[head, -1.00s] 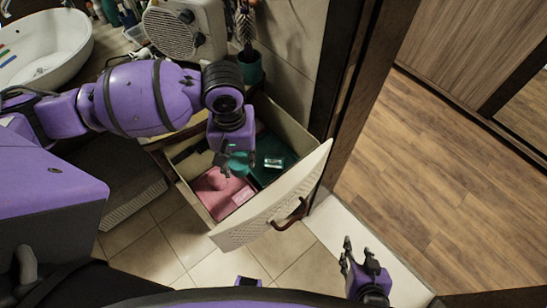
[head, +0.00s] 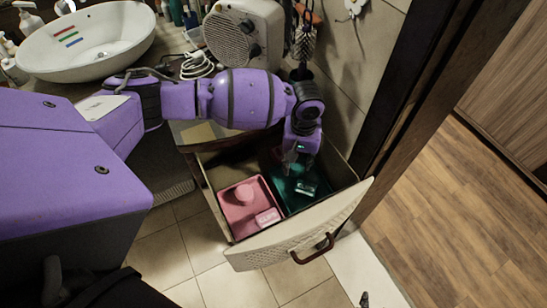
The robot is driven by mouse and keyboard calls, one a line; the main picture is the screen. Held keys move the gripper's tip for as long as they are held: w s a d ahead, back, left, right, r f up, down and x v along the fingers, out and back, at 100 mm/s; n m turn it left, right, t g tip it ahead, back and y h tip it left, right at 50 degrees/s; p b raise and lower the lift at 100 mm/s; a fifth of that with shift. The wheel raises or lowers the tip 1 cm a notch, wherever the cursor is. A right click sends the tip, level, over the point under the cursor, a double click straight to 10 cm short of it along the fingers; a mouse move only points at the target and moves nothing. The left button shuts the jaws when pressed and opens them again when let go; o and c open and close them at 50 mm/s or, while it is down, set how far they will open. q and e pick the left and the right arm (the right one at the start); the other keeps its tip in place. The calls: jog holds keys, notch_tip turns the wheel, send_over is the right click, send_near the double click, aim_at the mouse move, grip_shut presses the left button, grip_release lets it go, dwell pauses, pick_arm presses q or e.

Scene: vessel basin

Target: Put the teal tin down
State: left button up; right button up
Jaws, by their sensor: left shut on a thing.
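My left gripper (head: 295,170) points down into the open drawer, over the dark green tray (head: 318,204) in its right part. It is shut on the teal tin (head: 296,158), which is mostly hidden by the fingers and blends with the green behind it. I cannot tell whether the tin touches the tray. Of my right gripper, only a dark tip (head: 364,299) shows at the bottom edge.
A pink tray (head: 233,227) with a rounded pink thing (head: 245,193) and a small pale pink block (head: 267,217) fills the drawer's left part. A clear shiny item (head: 306,188) lies in the green tray. The drawer front (head: 300,228) and door frame stand close by.

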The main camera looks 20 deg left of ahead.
pick_arm(q)
notch_tip(320, 180, down, 3)
jog(key=shift+r, duration=0.2)
pick_arm(e)
jog(key=shift+f, duration=0.1)
jog(key=shift+s, duration=0.1)
pick_arm(q)
jog(key=o, duration=1)
jog(key=shift+f, duration=0.1)
jog(key=shift+o, duration=0.6)
pick_arm(e)
jog(key=shift+s+d+f, duration=0.1)
jog(key=shift+s+d, duration=0.15)
jog(key=shift+s, duration=0.05)
